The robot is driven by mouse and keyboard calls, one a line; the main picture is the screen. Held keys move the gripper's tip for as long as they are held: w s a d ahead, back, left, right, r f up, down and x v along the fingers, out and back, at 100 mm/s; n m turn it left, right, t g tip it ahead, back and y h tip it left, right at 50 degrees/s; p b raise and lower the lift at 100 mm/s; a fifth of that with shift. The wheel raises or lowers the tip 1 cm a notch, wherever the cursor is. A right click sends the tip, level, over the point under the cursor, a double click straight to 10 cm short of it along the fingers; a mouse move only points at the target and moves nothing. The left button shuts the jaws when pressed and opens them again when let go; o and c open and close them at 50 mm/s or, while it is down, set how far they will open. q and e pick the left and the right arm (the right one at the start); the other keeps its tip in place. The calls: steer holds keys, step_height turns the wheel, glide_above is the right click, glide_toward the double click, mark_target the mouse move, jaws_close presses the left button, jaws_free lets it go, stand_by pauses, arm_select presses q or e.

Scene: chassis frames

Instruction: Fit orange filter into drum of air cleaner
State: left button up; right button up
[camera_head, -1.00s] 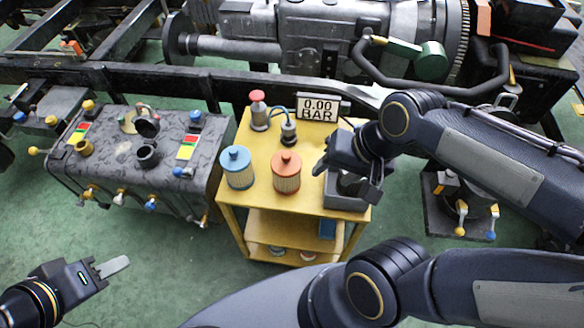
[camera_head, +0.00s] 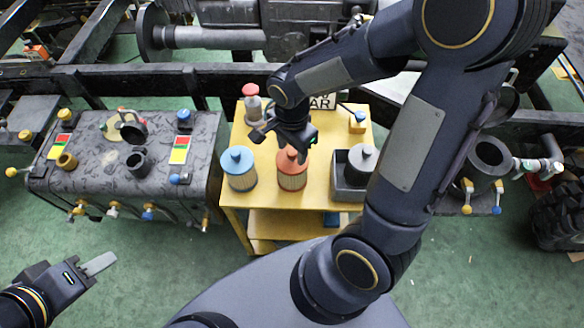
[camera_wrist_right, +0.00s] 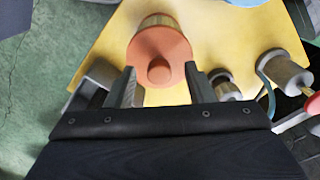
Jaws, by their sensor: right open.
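The orange filter (camera_head: 292,176), with a pleated tan body and an orange knobbed cap, stands upright on the yellow cart. My right gripper (camera_head: 284,148) is directly over it, open and pointing down. In the right wrist view the filter's knob (camera_wrist_right: 158,70) shows between the two spread fingertips (camera_wrist_right: 159,88); whether they touch it I cannot tell. A dark, open-topped cylinder (camera_head: 492,152), which looks like the air cleaner's drum, stands at the right beside the chassis. My left gripper (camera_head: 98,264) is at the lower left, away from everything; its finger gap is not visible.
A blue-capped filter (camera_head: 239,172) stands just left of the orange one. A grey tray (camera_head: 346,192) holding a dark knobbed lid (camera_head: 362,160) is on the right. A red-topped bottle (camera_head: 252,104) stands behind. A dark tank (camera_head: 100,190) is left of the yellow cart (camera_head: 274,200).

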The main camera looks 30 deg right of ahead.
steer(key=shift+f, duration=0.75)
jaws_close()
steer(key=shift+r, duration=0.15)
